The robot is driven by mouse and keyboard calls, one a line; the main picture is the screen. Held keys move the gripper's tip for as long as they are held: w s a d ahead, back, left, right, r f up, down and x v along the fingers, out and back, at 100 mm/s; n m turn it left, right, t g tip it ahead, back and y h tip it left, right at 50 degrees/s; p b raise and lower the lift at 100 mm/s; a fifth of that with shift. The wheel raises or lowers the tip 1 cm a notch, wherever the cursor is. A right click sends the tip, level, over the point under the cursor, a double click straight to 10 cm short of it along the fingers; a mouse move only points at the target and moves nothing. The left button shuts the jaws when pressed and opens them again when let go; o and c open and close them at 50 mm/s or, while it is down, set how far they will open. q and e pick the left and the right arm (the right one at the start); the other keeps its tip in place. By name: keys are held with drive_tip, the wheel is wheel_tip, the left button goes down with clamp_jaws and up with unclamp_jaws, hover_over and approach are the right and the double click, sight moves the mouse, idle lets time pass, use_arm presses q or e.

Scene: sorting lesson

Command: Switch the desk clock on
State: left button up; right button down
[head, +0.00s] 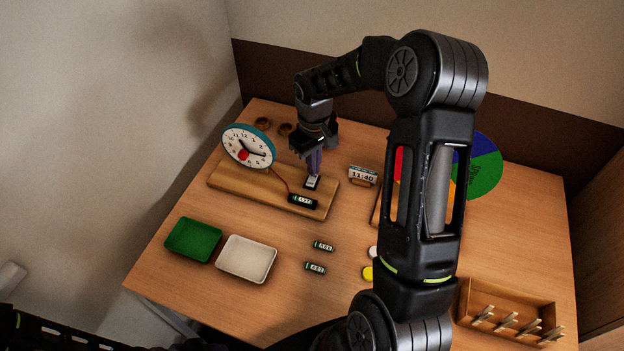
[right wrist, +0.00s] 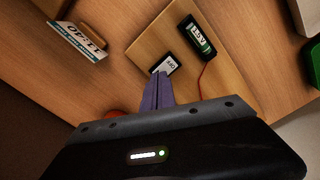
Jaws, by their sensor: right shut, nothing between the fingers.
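The desk clock (head: 249,146) has a white face and a blue-green rim. It stands at the left end of a wooden board (head: 232,184). A small switch (head: 312,183) with a white-labelled top sits on the board's right part and also shows in the right wrist view (right wrist: 166,66); its label is too small to read surely. A battery (head: 303,200) lies in a black holder beside it, with a red wire. My right gripper (head: 313,172) is shut and empty, its purple fingertips right at the switch; I cannot tell whether they touch. My left gripper is out of view.
A card reading 11:40 (head: 362,175) stands right of the switch. A green tray (head: 193,240), a white tray (head: 246,259) and two loose batteries (head: 319,256) lie in front. A wooden box with pegs (head: 508,310) is at the right. My right arm hides part of the table.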

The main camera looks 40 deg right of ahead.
drive_tip(key=shift+f+b, duration=0.65)
drive_tip(key=shift+f, duration=0.2)
idle(0.3)
drive_tip(key=shift+r+p, duration=2.4)
drive_tip(key=shift+r, duration=1.1)
